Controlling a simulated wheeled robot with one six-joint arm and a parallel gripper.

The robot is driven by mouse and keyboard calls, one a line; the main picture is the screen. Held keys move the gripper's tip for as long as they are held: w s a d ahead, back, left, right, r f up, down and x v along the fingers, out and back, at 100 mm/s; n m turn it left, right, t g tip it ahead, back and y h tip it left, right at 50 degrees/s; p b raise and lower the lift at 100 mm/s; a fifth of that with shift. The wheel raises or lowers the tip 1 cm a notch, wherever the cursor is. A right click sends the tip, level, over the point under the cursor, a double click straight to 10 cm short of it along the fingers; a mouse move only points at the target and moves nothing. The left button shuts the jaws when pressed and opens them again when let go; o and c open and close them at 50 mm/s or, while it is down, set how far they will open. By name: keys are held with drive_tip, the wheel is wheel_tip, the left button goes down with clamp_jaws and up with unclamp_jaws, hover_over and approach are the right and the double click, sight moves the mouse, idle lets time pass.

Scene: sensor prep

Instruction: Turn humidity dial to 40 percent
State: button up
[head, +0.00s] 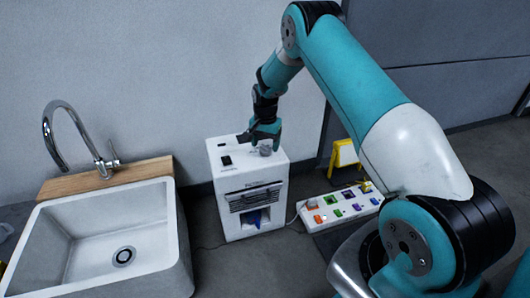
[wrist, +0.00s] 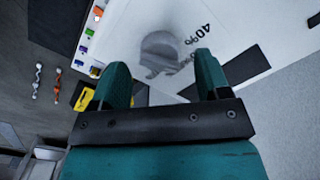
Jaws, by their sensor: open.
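The humidity dial (head: 265,150) is a small grey knob on top of a white box-shaped machine (head: 236,209). In the wrist view the dial (wrist: 160,48) is a round grey knob on the white top, with a "40%" mark (wrist: 197,33) printed to its right. Other print beside the knob is partly covered and hard to read. My gripper (head: 267,136) is just above the dial in the head view. In the wrist view my gripper (wrist: 160,75) is open, its two teal fingers apart with the knob showing between and beyond them. I cannot tell whether the fingers touch it.
A sink (head: 100,240) with a curved tap stands at the left. A white power strip (head: 340,206) with several coloured switches lies right of the machine, near a yellow stand (head: 345,155). A wall is close behind.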

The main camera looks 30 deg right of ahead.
drive_tip(key=shift+f, duration=1.05)
drive_tip(key=c, duration=0.9)
drive_tip(key=shift+r+n, duration=0.15)
drive_tip(key=shift+n, duration=0.15)
drive_tip(key=n+p, duration=0.2)
drive_tip(key=shift+p, duration=0.35)
drive_tip(key=shift+n+p, duration=1.15)
drive_tip(key=shift+n, duration=1.55)
